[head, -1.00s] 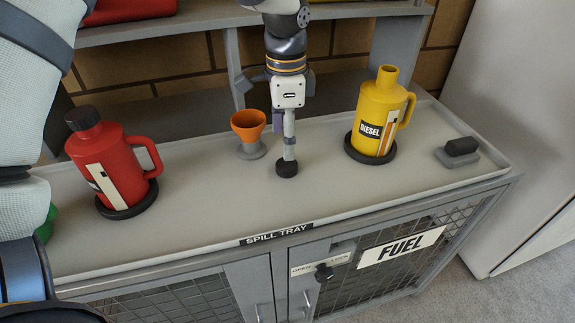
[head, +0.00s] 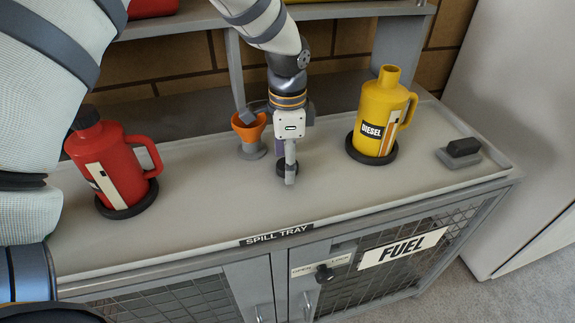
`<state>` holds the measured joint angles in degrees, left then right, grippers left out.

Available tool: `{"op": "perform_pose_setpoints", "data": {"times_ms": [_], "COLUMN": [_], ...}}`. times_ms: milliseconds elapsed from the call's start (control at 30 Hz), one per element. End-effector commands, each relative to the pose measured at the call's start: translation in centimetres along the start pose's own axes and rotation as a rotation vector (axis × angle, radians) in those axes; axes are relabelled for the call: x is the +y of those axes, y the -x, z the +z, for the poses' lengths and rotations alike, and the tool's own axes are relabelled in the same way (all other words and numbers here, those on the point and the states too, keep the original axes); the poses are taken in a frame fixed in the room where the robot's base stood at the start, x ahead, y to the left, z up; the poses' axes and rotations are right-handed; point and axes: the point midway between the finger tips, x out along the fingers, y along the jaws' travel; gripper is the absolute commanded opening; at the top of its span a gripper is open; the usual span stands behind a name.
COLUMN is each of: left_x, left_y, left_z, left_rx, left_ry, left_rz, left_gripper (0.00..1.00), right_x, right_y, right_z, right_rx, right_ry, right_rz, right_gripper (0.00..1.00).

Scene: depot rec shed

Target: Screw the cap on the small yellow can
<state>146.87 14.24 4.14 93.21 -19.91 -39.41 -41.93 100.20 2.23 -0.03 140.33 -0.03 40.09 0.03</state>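The yellow can (head: 376,121), labelled DIESEL, stands upright on a black round base at the right of the tray; its neck is bare. A small black cap (head: 281,167) lies on the tray left of it. My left gripper (head: 290,173) points down at the cap. A grey finger crosses in front of the cap and hides part of it; the other finger is hidden, so I cannot tell whether they grip it. My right gripper is not in view.
A red can (head: 128,172) with a black cap stands on the left. An orange funnel (head: 248,131) stands just behind and left of the gripper. A black block on a grey base (head: 462,148) lies at right. The front strip of the spill tray (head: 215,215) is clear.

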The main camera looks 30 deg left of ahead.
Motion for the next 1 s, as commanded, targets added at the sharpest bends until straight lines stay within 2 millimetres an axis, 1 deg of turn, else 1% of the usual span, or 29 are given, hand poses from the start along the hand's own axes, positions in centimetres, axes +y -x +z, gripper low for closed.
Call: {"op": "perform_pose_setpoints", "data": {"times_ms": [100, 133, 200, 267, 300, 600, 733, 833, 900, 967, 1000], "left_x": [0.0, 0.0, 0.0, 0.0, 0.0, 0.0, -0.1, -0.1, -0.1, 0.9, 1.7], "left_y": [0.0, 0.0, 0.0, 0.0, 0.0, 0.1, 0.6, 1.9, 3.4, 4.8, 5.9], "left_z": [0.0, 0.0, 0.0, 0.0, 0.0, 0.0, 0.0, -0.1, -0.1, -0.1, -0.1], "left_rx": [0.0, 0.0, 0.0, 0.0, 0.0, 0.0, 0.001, 0.003, 0.005, 0.005, 0.007], "left_ry": [0.0, 0.0, 0.0, 0.0, 0.0, 0.0, 0.0, 0.001, 0.001, -0.002, -0.002], "left_rz": [0.0, 0.0, 0.0, 0.0, 0.0, 0.0, -0.001, -0.004, -0.005, -0.006, -0.009], "left_gripper": [0.62, 0.57, 0.42, 0.3, 0.27, 0.27, 0.27, 0.27, 0.27, 0.27, 0.27], "right_x": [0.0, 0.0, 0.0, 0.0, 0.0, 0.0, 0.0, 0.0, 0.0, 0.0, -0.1], "right_y": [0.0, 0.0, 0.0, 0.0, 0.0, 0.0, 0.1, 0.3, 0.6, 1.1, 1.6], "right_z": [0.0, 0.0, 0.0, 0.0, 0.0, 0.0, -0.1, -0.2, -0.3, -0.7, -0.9], "right_rx": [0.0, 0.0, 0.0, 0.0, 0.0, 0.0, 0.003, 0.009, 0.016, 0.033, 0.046], "right_ry": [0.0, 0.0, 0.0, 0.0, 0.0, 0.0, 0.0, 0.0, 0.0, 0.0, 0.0], "right_rz": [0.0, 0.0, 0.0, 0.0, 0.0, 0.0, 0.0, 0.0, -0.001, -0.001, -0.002], "right_gripper": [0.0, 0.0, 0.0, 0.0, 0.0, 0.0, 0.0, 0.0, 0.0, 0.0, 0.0]}}
